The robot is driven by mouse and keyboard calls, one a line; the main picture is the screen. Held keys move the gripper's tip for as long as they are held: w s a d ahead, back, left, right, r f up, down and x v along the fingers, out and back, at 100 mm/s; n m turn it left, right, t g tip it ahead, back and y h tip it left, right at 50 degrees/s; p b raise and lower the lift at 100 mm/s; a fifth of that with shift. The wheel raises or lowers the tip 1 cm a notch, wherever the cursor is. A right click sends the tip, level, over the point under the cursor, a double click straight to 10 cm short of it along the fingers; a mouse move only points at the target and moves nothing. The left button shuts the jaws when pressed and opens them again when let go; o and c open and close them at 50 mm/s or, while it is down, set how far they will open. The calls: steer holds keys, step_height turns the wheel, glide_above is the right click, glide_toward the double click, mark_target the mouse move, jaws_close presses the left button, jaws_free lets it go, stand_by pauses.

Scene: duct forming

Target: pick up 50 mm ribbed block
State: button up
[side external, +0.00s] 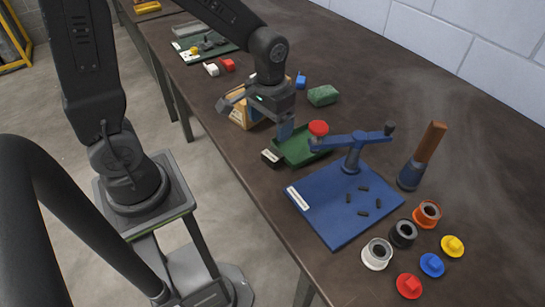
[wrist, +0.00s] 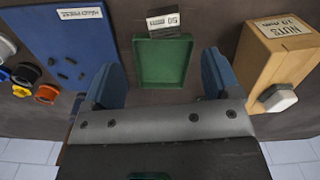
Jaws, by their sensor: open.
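In the side view the dark block (side external: 271,157) stands at the tray's near left end on the table. Its ribs are too small to make out. My gripper (side external: 262,116) is open and empty above the table, near the wooden box and the tray. In the wrist view my gripper's blue fingers (wrist: 160,80) are spread wide, with the block beyond them, not between them.
The green tray (side external: 312,150) looks empty. A wooden box labelled "NUTS" (wrist: 274,55) stands close to one finger.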

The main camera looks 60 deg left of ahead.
glide_above(270, 155)
steer(key=f, duration=0.6)
steer(key=shift+s+d+f, duration=0.15)
steer(key=shift+d, duration=0.15)
steer(key=shift+a+f, duration=0.15)
steer(key=shift+f, duration=1.2)
steer(key=shift+a+f, duration=0.1)
steer(key=shift+f, duration=1.2)
steer(key=shift+w, duration=0.2)
steer(key=c, duration=1.2)
steer(key=shift+o, duration=0.2)
steer(key=shift+r, duration=0.1)
